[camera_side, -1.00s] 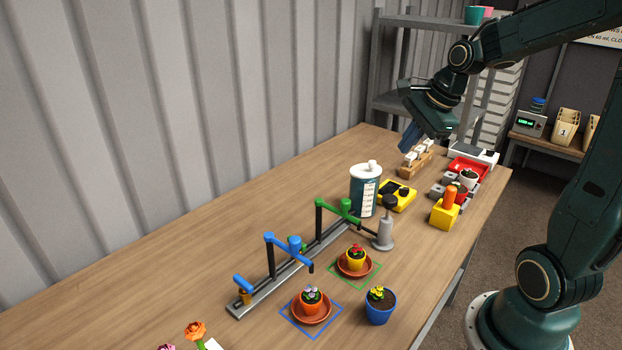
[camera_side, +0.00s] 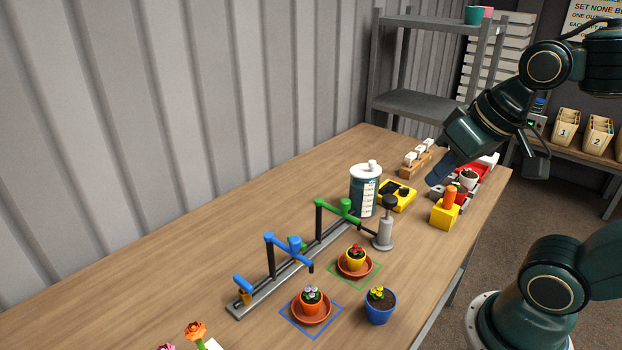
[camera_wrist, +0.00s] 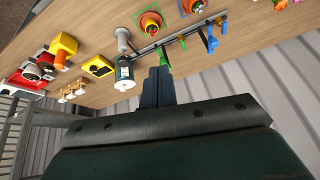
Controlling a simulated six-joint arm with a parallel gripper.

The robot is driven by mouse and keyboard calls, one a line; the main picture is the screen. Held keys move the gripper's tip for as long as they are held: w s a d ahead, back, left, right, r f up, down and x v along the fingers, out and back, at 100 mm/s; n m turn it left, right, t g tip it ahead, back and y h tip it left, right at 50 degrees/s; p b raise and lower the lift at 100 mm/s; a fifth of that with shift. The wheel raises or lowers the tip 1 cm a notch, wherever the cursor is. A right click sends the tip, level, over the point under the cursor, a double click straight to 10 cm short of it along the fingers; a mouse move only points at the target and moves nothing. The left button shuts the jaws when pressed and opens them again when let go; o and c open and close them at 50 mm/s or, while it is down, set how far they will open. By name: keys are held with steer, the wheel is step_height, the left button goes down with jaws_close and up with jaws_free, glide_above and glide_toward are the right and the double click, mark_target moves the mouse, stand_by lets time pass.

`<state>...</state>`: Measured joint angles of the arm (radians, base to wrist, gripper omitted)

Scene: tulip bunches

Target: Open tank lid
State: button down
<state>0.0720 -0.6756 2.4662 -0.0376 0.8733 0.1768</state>
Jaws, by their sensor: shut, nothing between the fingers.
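The tank (camera_side: 364,190) is a dark teal and white cylinder with a level scale on its side, standing upright on the table. Its white lid (camera_side: 369,167) with a small knob is seated on top. In the wrist view the tank (camera_wrist: 123,70) stands to the left of my fingers, with the lid (camera_wrist: 124,84) facing the camera. My gripper (camera_side: 433,181) is shut and empty, in the air to the right of the tank in the side view, apart from it. Its fingers also show in the wrist view (camera_wrist: 159,72).
A rail with green (camera_side: 338,205) and blue (camera_side: 283,242) taps runs in front of the tank. A grey pump (camera_side: 384,228), a yellow box (camera_side: 397,196) and a yellow block with an orange top (camera_side: 446,211) stand close by.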

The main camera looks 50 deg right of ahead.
steer(key=shift+s+a+f+n, duration=0.1)
steer(key=shift+s+a+n, duration=0.1)
steer(key=shift+s+n, duration=0.35)
steer(key=shift+s+a+n, duration=0.15)
steer(key=shift+s+n, duration=0.2)
steer(key=shift+n, duration=0.3)
steer(key=w+d+f+m, duration=0.1)
steer(key=w+d+m, duration=0.6)
steer(key=w+d, duration=0.4)
steer(key=w+d+f+m, duration=0.2)
steer(key=d+f+m, duration=0.1)
steer(key=d, duration=0.5)
steer(key=w+d+f+m+y, duration=0.1)
steer(key=w+d+f+m, duration=0.1)
steer(key=d, duration=0.6)
step_height(320, 180, down, 3)
steer(key=shift+d+r+m, duration=0.2)
steer(key=shift+d+m, duration=0.05)
steer(key=shift+m, duration=0.65)
steer(key=shift+w, duration=0.1)
